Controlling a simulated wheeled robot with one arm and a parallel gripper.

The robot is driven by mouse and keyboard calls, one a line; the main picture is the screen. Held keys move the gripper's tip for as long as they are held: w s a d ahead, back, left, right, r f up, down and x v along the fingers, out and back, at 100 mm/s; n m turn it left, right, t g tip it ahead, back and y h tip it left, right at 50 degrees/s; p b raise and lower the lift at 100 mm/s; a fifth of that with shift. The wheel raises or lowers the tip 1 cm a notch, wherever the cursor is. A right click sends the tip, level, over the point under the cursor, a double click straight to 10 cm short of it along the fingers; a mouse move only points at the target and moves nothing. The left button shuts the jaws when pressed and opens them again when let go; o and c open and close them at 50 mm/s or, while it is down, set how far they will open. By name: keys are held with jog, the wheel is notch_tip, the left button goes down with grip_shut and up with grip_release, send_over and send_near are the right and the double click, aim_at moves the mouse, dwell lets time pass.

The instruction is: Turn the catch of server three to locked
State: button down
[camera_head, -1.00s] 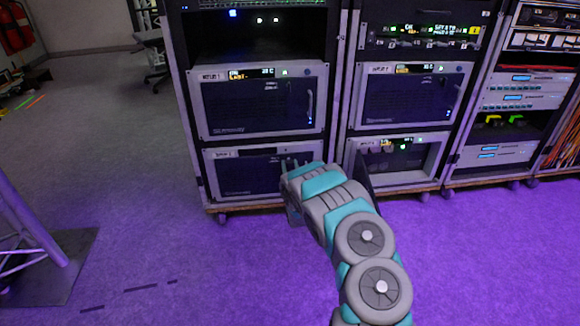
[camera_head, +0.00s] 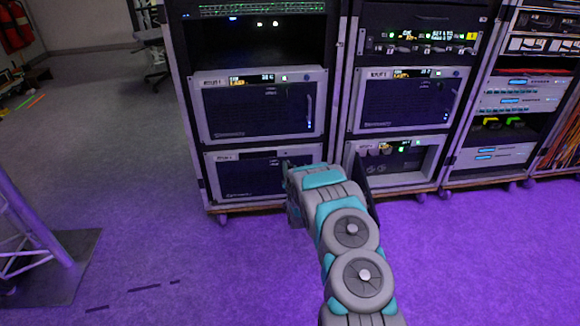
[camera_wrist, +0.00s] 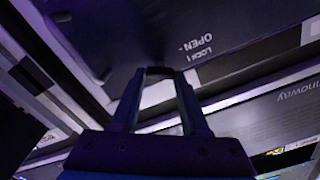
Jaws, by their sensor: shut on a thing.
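My gripper (camera_wrist: 158,72) is shut on a small dark catch (camera_wrist: 159,70) on a dark panel (camera_wrist: 230,15); little of the catch shows between the fingertips. White lettering reading "OPEN" and "LOCK" (camera_wrist: 203,47) is printed on the panel right beside the fingertips. Which way the catch points is not clear. In the head view my arm reaches the right part of the lower left server (camera_head: 240,180), a grey-framed unit with a dark front. My wrist covers the catch there. The server's small label is too blurred to read.
Another server (camera_head: 258,105) sits above in the same rack. The neighbouring rack holds a similar unit (camera_head: 410,98) and a lower lit unit (camera_head: 408,160). A dark upright panel (camera_head: 366,185) stands just right of my arm. A truss base (camera_head: 50,265) is at left; the floor between is clear.

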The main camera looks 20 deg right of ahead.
jog(key=m, duration=0.3)
jog(key=shift+d+m, duration=0.1)
jog(key=shift+m, duration=0.2)
jog(key=m, duration=0.2)
jog(key=shift+f+m, duration=0.15)
jog(key=shift+m, duration=0.25)
jog(key=shift+f+m+b, duration=0.15)
jog(key=shift+m+b, duration=0.7)
jog(key=shift+m, duration=0.35)
jog(key=shift+m+b, duration=0.85)
jog(key=shift+m, duration=0.45)
jog(key=shift+c, duration=2)
grip_release()
jog(key=shift+s, duration=0.1)
